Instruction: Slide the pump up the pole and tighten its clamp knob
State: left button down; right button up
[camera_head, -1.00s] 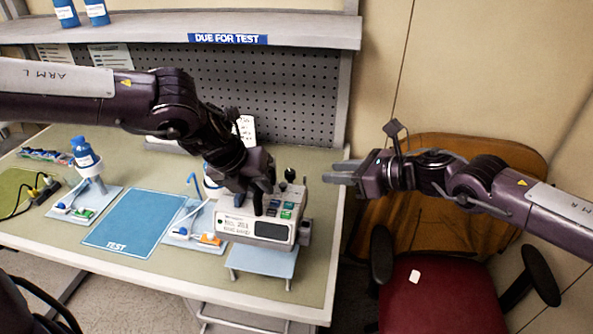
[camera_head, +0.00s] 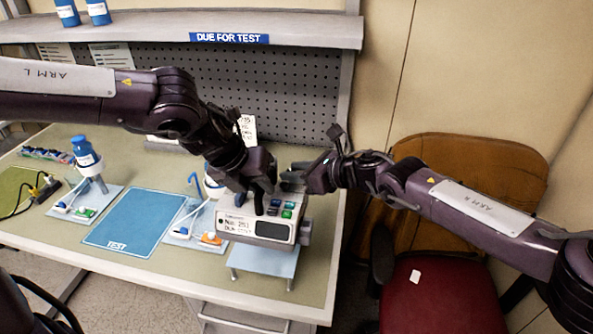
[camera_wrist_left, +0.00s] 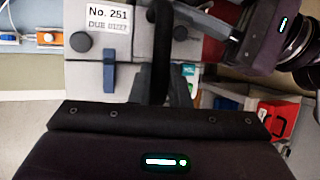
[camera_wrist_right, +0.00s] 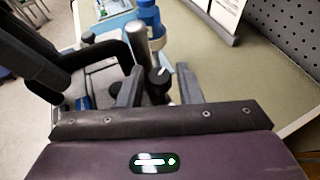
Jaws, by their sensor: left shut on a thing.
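The pump (camera_head: 257,228), a pale box labelled No. 251, stands on a small light-blue stand; its label also shows in the left wrist view (camera_wrist_left: 108,18). My left gripper (camera_head: 262,200) is above the pump, shut on its black handle (camera_wrist_left: 160,45). The silver pole (camera_wrist_right: 140,42) shows in the right wrist view behind the pump. A black clamp knob (camera_wrist_right: 158,80) is beside the pole. My right gripper (camera_head: 290,177) is at the pump's back; its open fingers (camera_wrist_right: 160,90) are on either side of the knob. Contact cannot be told. The right gripper hides the knob in the head view.
A blue TEST mat (camera_head: 137,220) lies left of the pump, with small trays of connectors beside it. A blue-capped bottle (camera_head: 86,155) stands further left. A pegboard (camera_head: 250,90) and shelf (camera_head: 150,32) rise behind. A red chair (camera_head: 430,300) is at the right.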

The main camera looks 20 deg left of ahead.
grip_shut()
jog(key=shift+s+m+t+h, duration=0.15)
jog(key=shift+m+t+h, duration=0.35)
jog(key=shift+m+t, duration=1.2)
jog(key=shift+c, duration=0.3)
grip_release()
jog(key=shift+o, duration=0.3)
jog(key=shift+a, duration=0.1)
jog(key=shift+n, duration=0.3)
